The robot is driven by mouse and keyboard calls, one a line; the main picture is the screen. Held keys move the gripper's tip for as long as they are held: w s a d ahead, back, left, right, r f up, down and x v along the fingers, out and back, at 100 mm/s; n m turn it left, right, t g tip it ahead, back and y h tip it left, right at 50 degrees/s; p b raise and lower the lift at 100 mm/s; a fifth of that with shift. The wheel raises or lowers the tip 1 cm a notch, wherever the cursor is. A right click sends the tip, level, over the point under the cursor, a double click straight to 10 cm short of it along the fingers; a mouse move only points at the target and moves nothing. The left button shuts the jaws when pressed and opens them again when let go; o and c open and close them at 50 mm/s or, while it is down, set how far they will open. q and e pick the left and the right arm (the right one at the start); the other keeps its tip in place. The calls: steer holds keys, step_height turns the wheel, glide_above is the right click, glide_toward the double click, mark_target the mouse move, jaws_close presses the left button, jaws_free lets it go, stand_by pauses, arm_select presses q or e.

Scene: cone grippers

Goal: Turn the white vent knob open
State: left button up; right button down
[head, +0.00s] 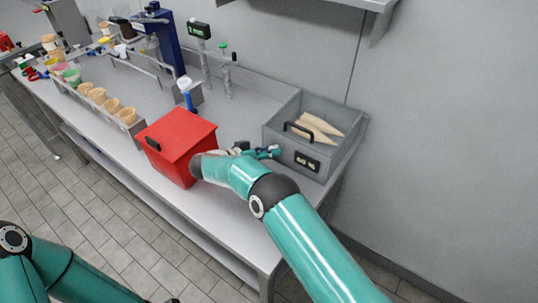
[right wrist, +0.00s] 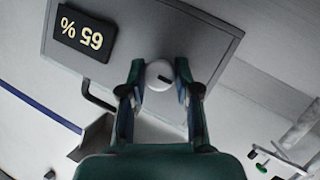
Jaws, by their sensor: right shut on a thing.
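The white vent knob (right wrist: 158,75) sits on the front of a grey box (head: 335,165), beside a black display (head: 307,160). The knob is round with a short dark mark pointing right in that view. My right gripper (right wrist: 160,82) is shut on the knob, one finger on each side. In the head view my right gripper (head: 268,152) is at the box's front left, and the knob is hidden there. My left arm shows at the lower left; its gripper is out of frame.
The box has a black handle (head: 297,130) and holds several pale cones (head: 322,127). A red bin (head: 178,140) stands close to my right gripper. Cups in a rack (head: 105,99) and a blue stand (head: 167,40) are further left. The wall is behind the grey table.

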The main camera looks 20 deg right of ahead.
steer(key=shift+s+f, duration=0.1)
steer(key=shift+f, duration=0.15)
steer(key=c, duration=0.9)
jaws_free()
steer(key=shift+o, duration=0.4)
steer(key=shift+r, duration=0.15)
steer(key=shift+a, duration=0.1)
steer(key=v, duration=0.7)
steer(key=shift+a, duration=0.2)
